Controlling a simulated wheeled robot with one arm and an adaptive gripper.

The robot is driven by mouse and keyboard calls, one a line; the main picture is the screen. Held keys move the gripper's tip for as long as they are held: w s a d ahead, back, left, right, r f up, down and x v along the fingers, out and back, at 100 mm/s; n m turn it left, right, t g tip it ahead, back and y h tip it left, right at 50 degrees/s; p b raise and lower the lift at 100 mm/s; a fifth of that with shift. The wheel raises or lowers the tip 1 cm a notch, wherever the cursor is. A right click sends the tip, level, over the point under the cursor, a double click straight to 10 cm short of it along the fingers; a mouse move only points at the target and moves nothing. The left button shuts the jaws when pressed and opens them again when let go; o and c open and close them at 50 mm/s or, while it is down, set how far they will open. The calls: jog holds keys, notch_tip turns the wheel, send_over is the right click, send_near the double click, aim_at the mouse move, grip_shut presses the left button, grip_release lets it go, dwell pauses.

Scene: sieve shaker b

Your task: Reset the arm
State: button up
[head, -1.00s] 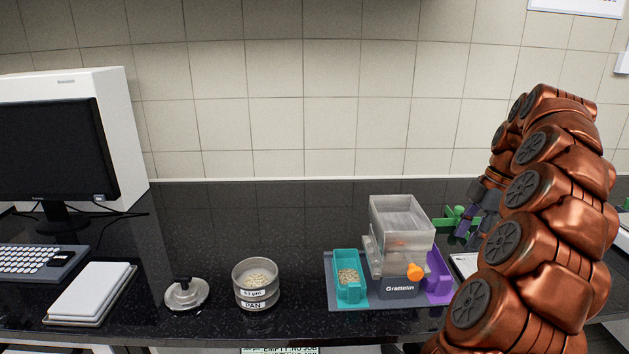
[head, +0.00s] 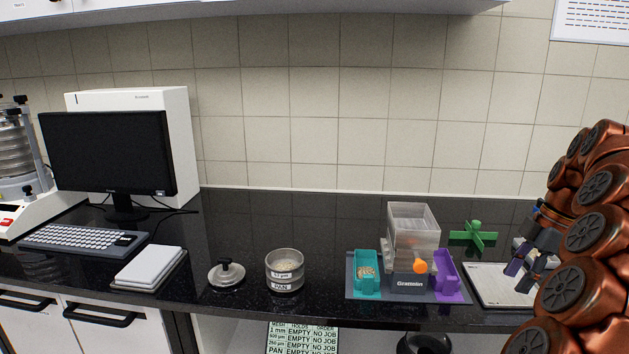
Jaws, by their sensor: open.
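My copper-coloured arm rises at the right edge of the head view, bent over with its end hanging down. My gripper (head: 527,262) is at the arm's left side, its dark fingers apart with nothing seen between them. It hangs over or in front of a flat white-topped unit (head: 490,286) on the black bench. I cannot tell its exact height above that unit. Part of the gripper is hidden by the arm links.
Left of my gripper stand a green cross-shaped piece (head: 473,235), a Grattelin device (head: 409,283) with a purple bin (head: 446,278) and teal bin (head: 366,284), a sieve pan (head: 285,272), a knobbed lid (head: 227,275), a monitor (head: 107,153) and a sieve shaker (head: 14,165). Bench behind is clear.

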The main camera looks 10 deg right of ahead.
jog(key=w+a+r+m+g, duration=0.1)
jog(key=w+a+r+m, duration=0.1)
jog(key=a, duration=1.2)
jog(key=s+a+f+m+g+h+p, duration=0.15)
jog(key=s+a, duration=0.25)
jog(key=a, duration=0.4)
jog(key=s+a+m+t, duration=0.1)
jog(key=s+a+m, duration=0.25)
jog(key=a, duration=0.35)
jog(key=s+a+f+m, duration=0.3)
jog(key=s+f, duration=0.1)
jog(key=s, duration=0.4)
jog(key=s+a+f+m+g+h+p, duration=0.1)
jog(key=s+a+f+m, duration=0.2)
jog(key=s, duration=0.6)
notch_tip(320, 180, down, 2)
jog(key=shift+a+f+m, duration=0.1)
jog(key=shift+a+m, duration=0.2)
jog(key=shift+m, duration=0.3)
